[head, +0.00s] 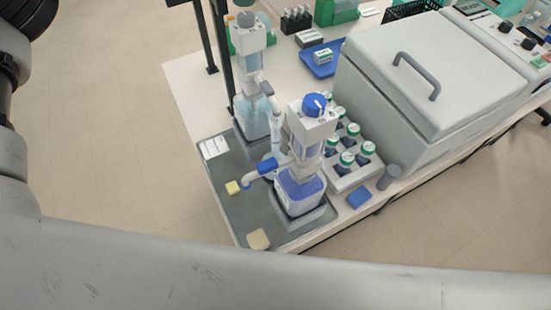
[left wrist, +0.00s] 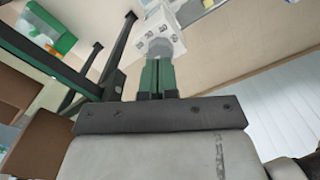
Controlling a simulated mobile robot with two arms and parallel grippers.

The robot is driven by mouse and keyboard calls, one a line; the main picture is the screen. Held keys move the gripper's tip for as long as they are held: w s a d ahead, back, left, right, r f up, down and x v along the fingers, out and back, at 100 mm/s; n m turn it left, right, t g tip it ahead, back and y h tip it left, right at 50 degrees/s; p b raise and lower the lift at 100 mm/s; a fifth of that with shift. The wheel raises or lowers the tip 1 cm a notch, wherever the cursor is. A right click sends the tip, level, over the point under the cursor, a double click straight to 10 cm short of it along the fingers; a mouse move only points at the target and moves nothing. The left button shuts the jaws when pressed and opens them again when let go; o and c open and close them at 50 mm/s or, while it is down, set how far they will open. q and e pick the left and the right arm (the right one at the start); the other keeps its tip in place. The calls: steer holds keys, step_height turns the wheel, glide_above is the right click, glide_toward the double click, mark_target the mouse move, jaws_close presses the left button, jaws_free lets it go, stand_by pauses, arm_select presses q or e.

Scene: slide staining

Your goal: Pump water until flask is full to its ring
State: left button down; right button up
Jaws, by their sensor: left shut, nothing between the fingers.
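A pump dispenser with a grey knob (head: 245,19) stands on a clear bottle (head: 252,118) at the back of the grey mat. Another dispenser with a blue knob (head: 314,105) stands on a blue-labelled bottle (head: 300,190) in front. A clear shape between them, below the spouts, may be the flask; its ring and fill level cannot be made out. In the left wrist view, my left gripper (left wrist: 157,75) is shut and empty, its green fingers just before the grey knob (left wrist: 160,48) of a white dispenser head. Contact cannot be told. My right gripper is not seen.
The grey mat (head: 235,208) also bears a white card (head: 214,147) and two yellowish pieces. A rack of green-capped bottles (head: 368,150) and a large grey lidded machine (head: 420,75) stand to the right. A dark post (head: 222,50) rises beside the back dispenser.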

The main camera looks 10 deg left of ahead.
mark_target(246, 15)
arm_select(q)
steer(key=shift+f, duration=0.1)
stand_by(0.3)
steer(key=shift+f+b, duration=1.1)
steer(key=shift+f, duration=0.5)
steer(key=shift+r+p, duration=0.95)
steer(key=shift+r, duration=0.7)
steer(key=shift+r+p, duration=1.8)
steer(key=shift+r, duration=0.75)
steer(key=shift+f, duration=0.1)
